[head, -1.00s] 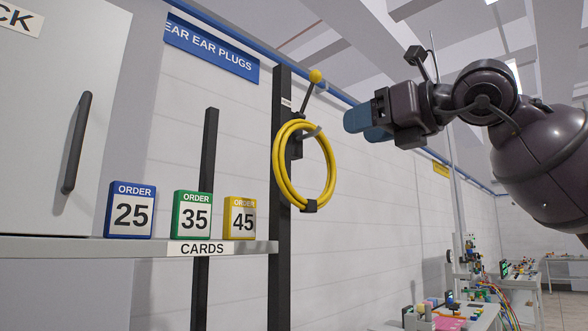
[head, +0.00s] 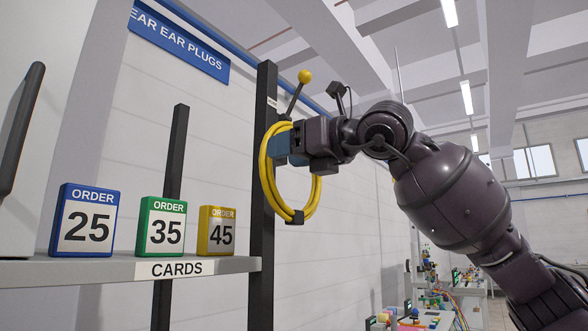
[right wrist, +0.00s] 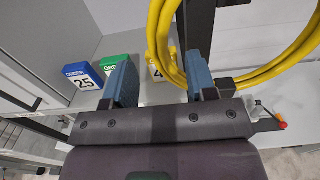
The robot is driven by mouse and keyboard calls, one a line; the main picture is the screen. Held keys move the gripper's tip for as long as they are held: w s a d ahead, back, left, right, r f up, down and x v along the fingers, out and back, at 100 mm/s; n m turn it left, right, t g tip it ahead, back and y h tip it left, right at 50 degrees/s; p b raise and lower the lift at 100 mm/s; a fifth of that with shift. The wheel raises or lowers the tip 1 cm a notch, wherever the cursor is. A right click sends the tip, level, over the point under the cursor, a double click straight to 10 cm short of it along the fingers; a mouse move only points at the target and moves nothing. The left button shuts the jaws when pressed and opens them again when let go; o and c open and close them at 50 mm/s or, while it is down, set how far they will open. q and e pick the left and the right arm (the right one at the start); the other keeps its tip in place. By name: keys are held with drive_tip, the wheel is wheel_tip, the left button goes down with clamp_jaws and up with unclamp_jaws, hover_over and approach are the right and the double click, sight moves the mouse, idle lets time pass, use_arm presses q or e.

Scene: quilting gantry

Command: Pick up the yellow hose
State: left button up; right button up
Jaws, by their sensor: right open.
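The yellow hose (head: 268,180) is a coil hanging on a dark upright post, with a dark clip at its bottom. My right gripper (head: 284,147) is at the upper part of the coil and its blue fingers cover some of it. In the right wrist view the two fingers (right wrist: 158,65) are apart. One side of the hose (right wrist: 163,35) shows in the gap between them and passes behind the right finger. I cannot tell whether it lies between the fingers or just beyond them. My left gripper is out of view.
A dark post (head: 263,100) stands right behind the coil, with a yellow-knobbed lever (head: 304,77) above. A shelf (head: 110,270) at left holds blue, green and yellow order cards. A cluttered bench (head: 425,318) is lower right.

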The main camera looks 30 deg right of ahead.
sight(267, 175)
drive_tip(key=shift+d+f+p+x, duration=0.15)
drive_tip(key=shift+p+x, duration=0.1)
drive_tip(key=shift+x, duration=0.65)
drive_tip(key=shift+f+p+x, duration=0.1)
drive_tip(key=shift+p+x, duration=0.15)
drive_tip(key=shift+x, duration=0.7)
drive_tip(key=shift+d+f+p+x, duration=0.15)
drive_tip(key=shift+p+x, duration=0.1)
drive_tip(key=shift+x, duration=0.65)
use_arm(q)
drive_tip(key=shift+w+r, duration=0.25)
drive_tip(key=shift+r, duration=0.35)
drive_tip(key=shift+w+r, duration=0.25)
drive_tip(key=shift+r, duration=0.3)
use_arm(e)
drive_tip(key=shift+w, duration=0.1)
drive_tip(key=shift+c, duration=0.3)
drive_tip(key=c, duration=0.7)
clamp_jaws()
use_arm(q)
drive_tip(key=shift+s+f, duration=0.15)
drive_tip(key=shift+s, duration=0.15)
